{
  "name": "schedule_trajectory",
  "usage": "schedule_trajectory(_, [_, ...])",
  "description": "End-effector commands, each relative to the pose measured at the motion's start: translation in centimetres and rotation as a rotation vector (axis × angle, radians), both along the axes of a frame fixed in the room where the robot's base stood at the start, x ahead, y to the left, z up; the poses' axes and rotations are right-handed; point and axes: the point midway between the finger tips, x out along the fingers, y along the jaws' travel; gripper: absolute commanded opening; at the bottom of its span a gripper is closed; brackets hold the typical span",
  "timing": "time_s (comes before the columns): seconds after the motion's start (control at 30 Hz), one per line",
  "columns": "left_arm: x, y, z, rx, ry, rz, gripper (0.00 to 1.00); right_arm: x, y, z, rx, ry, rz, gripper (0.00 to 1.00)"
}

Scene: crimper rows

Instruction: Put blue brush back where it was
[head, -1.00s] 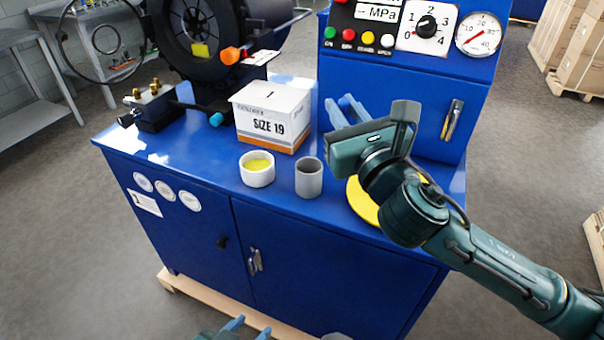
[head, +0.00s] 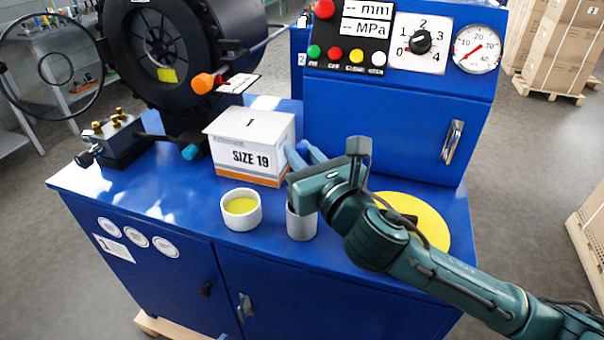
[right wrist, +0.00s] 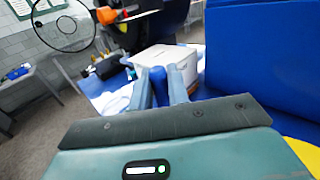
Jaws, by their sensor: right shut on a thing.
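My right gripper (head: 306,156) is shut on the blue brush (head: 304,146), just behind and above the grey cup in the head view. In the right wrist view the brush (right wrist: 159,84) shows as a dark blue piece between the two lighter blue fingers; most of it is hidden. The grey cup (head: 301,226) stands on the blue bench top, its mouth partly covered by my gripper. A white cup (head: 230,218) with yellow contents stands left of it. My left gripper is not in view.
The white SIZE 19 box (head: 245,150) stands close behind the cups, left of my right gripper. A yellow disc (head: 430,212) lies to the right, under my right arm. The blue control panel (head: 385,130) rises behind. The black crimper (head: 185,60) stands at back left.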

Motion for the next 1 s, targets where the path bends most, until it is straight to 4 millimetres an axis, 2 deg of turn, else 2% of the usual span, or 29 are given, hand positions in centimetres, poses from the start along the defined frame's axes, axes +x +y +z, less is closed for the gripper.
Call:
schedule_trajectory(0.1, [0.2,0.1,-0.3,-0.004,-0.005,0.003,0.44,0.0,0.0,-2.1,-0.001,0.006,-0.001,0.0])
schedule_trajectory(0.2, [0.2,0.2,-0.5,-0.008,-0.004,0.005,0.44,0.0,0.0,-3.3,-0.001,0.005,-0.001,0.0])
schedule_trajectory(0.53, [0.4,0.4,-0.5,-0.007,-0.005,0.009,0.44,0.0,0.0,-3.5,-0.002,0.001,-0.001,0.0])
schedule_trajectory(0.57, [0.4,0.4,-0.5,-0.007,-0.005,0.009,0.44,0.0,0.0,-3.5,-0.002,0.001,-0.001,0.18])
schedule_trajectory(0.6, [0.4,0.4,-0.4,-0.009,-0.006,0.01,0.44,0.0,0.0,-3.4,-0.001,0.0,-0.001,0.21])
schedule_trajectory(0.8, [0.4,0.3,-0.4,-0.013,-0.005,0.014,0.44,0.0,0.0,-3.4,-0.002,0.001,-0.001,0.37])
schedule_trajectory(1.0, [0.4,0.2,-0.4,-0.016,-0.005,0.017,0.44,0.0,0.0,-3.4,-0.002,0.001,-0.001,0.39])
